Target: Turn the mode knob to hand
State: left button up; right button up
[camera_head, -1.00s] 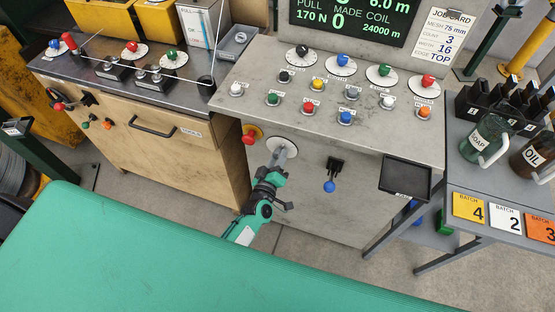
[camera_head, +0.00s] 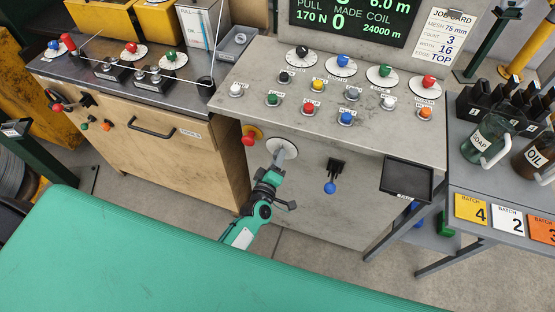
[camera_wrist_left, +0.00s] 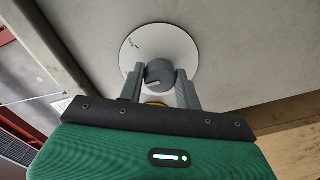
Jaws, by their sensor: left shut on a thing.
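The mode knob is a dark grey knob (camera_wrist_left: 159,74) on a round white dial plate (camera_wrist_left: 182,45) on the front panel of the grey console. In the head view the dial plate (camera_head: 281,146) shows below the console's left top edge, with the knob hidden behind my gripper. My left gripper (camera_head: 281,158) reaches up to the dial. In the left wrist view its two fingers (camera_wrist_left: 160,88) are on either side of the knob, shut on it. The dial's markings are too small to read. My right gripper is not in view.
A red emergency button (camera_head: 249,138) on a yellow base sits just left of the dial. A blue-tipped lever (camera_head: 330,187) hangs to the right. A black tray (camera_head: 406,181) juts from the console's right front. A green surface (camera_head: 120,255) fills the foreground.

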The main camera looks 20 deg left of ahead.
pick_arm(q)
jog(key=o, duration=1)
jog(key=shift+s, duration=0.1)
jog(key=s+b, duration=0.2)
jog(key=s, duration=1.1)
jog(key=shift+s+r+b, duration=0.25)
jog(key=shift+s+b, duration=0.05)
jog(key=shift+s, duration=0.05)
jog(key=shift+a, duration=0.1)
